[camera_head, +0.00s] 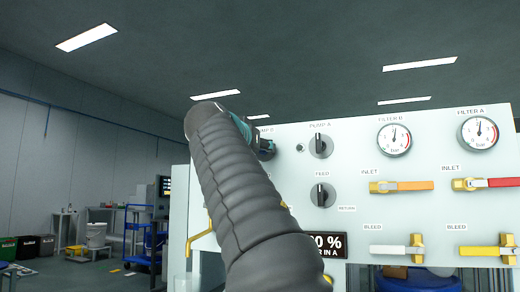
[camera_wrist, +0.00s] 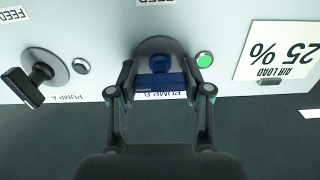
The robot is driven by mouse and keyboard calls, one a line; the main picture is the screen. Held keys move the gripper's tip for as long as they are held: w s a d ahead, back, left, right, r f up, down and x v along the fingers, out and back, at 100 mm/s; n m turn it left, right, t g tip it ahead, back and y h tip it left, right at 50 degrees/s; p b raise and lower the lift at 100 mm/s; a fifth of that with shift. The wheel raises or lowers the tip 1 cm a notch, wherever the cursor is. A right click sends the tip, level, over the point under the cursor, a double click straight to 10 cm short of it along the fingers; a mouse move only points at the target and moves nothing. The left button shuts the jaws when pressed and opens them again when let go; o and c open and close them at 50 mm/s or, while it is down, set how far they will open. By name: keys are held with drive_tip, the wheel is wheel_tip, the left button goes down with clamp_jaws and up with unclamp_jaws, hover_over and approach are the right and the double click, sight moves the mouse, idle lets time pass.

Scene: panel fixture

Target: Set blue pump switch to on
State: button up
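The blue pump switch (camera_wrist: 160,82) is a blue bar handle on a round grey plate, lying crosswise in the wrist view. The upside-down label behind it reads PUMP B, partly covered. A round green lamp (camera_wrist: 204,59) beside it looks lit. My gripper (camera_wrist: 159,68) is at the switch, its two fingers apart at either end of the bar. Contact cannot be told for sure. In the head view my arm hides most of the gripper, and only a dark edge of the switch (camera_head: 267,148) shows by the PUMP B label.
The black PUMP A switch (camera_wrist: 38,80) with an unlit grey lamp (camera_wrist: 81,66) is close on one side. An AIR LOAD 25 % sign (camera_wrist: 284,52) is on the other. The panel also has a FEED switch (camera_head: 322,195), gauges and valve levers.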

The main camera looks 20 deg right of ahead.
drive_tip(key=o, duration=0.4)
drive_tip(key=v, duration=1.2)
idle(0.4)
